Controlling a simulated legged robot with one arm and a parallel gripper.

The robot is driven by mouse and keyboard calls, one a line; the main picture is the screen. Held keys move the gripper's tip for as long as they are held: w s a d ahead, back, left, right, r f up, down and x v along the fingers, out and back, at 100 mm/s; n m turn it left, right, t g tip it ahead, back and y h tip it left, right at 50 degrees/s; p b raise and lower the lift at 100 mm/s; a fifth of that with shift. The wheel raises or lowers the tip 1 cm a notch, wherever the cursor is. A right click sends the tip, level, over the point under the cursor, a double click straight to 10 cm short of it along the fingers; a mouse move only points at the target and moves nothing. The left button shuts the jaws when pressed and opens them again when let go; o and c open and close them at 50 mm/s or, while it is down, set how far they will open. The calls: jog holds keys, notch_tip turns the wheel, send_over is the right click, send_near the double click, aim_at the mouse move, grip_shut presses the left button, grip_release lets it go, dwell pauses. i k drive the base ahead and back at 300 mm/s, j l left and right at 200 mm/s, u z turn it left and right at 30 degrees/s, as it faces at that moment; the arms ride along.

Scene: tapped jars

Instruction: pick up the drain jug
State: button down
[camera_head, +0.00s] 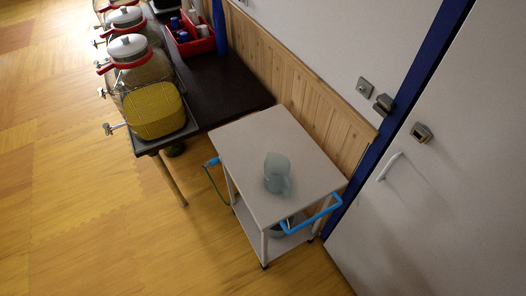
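A translucent grey-green jug (276,174), which looks like the drain jug, stands upright on the top shelf of a small white cart (248,140). It is nearer the cart's front right end, and its handle seems to face the lower right. My gripper is not in view, and nothing touches the jug.
The cart has a blue handle (312,218) and a lower shelf holding a partly hidden dark object. A dark bench (225,92) carries tapped glass jars (133,62), a yellow item (154,110) and a red crate (191,42). A door (430,180) is right; floor (90,220) is clear.

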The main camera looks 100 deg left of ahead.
aim_at(277, 167)
jog(key=u, duration=3.05)
